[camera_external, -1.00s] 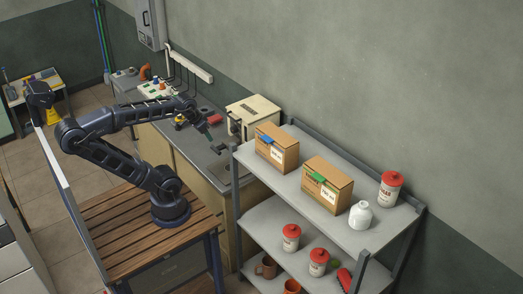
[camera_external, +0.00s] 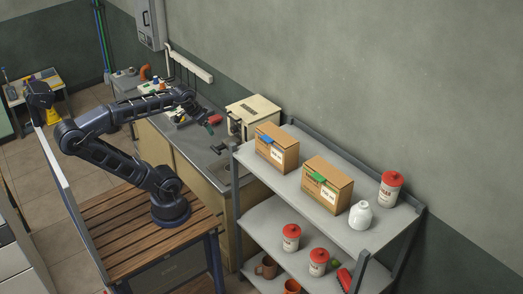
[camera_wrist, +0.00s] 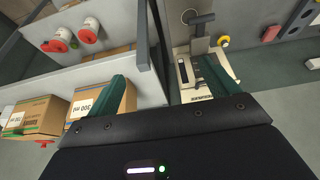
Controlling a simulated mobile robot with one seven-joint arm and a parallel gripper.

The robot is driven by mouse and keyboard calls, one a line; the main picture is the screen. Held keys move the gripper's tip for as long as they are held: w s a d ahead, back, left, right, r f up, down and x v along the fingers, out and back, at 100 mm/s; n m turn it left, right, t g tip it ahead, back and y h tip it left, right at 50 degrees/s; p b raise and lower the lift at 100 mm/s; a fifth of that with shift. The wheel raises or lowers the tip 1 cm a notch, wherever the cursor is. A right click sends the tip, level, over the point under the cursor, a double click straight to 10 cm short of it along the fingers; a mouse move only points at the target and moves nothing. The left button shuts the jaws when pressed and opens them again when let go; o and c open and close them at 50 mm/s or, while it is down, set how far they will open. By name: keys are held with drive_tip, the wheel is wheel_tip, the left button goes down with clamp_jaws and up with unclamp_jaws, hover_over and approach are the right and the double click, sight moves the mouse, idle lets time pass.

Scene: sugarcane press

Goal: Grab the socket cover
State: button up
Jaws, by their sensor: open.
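My gripper (camera_external: 208,125) is open above the counter, in front of the cream press machine. In the wrist view its two green fingers are spread with nothing between them (camera_wrist: 160,69). I cannot pick out the socket cover for certain in either view. A white power strip (camera_external: 190,64) with hanging cables is on the wall behind the counter, apart from my gripper. In the wrist view a small red block (camera_wrist: 271,33) lies on the grey counter to the right, beyond the fingers.
The cream press machine (camera_external: 254,113) stands on the counter; it also shows in the wrist view (camera_wrist: 195,84). A grey shelf (camera_external: 293,178) at right holds cardboard boxes (camera_external: 277,147), a white bottle (camera_external: 360,215) and red-lidded jars (camera_external: 391,188).

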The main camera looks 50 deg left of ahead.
drive_tip(key=w+a+r+m+g, duration=0.1)
drive_tip(key=w+a+r+m, duration=0.2)
drive_tip(key=w, duration=0.5)
drive_tip(key=w+a+r+m+g+y, duration=0.1)
drive_tip(key=w+a+r+m, duration=0.1)
drive_tip(key=w+a, duration=0.35)
drive_tip(key=w+a+r+m+g, duration=0.1)
drive_tip(key=w+a+r+m, duration=0.15)
drive_tip(key=w, duration=0.65)
drive_tip(key=w+a+f+m+g+h, duration=0.1)
drive_tip(key=w+a+f+m, duration=0.25)
drive_tip(key=w+a, duration=0.55)
drive_tip(key=w+a+f+m+g, duration=0.1)
drive_tip(key=w+a+f+m, duration=0.25)
drive_tip(key=w+a, duration=0.45)
drive_tip(key=shift+m, duration=0.25)
drive_tip(key=a+f, duration=0.1)
drive_tip(key=f, duration=0.9)
drive_tip(key=s+a+f, duration=0.1)
drive_tip(key=f, duration=1)
drive_tip(key=a+f, duration=0.1)
drive_tip(key=f, duration=0.9)
drive_tip(key=shift+s+a+f, duration=0.1)
drive_tip(key=shift+s+f, duration=0.15)
drive_tip(key=shift+s, duration=0.1)
wheel_tip(320, 180, down, 10)
drive_tip(key=shift+w+r, duration=0.15)
drive_tip(key=c, duration=1.1)
drive_tip(key=shift+r, duration=0.1)
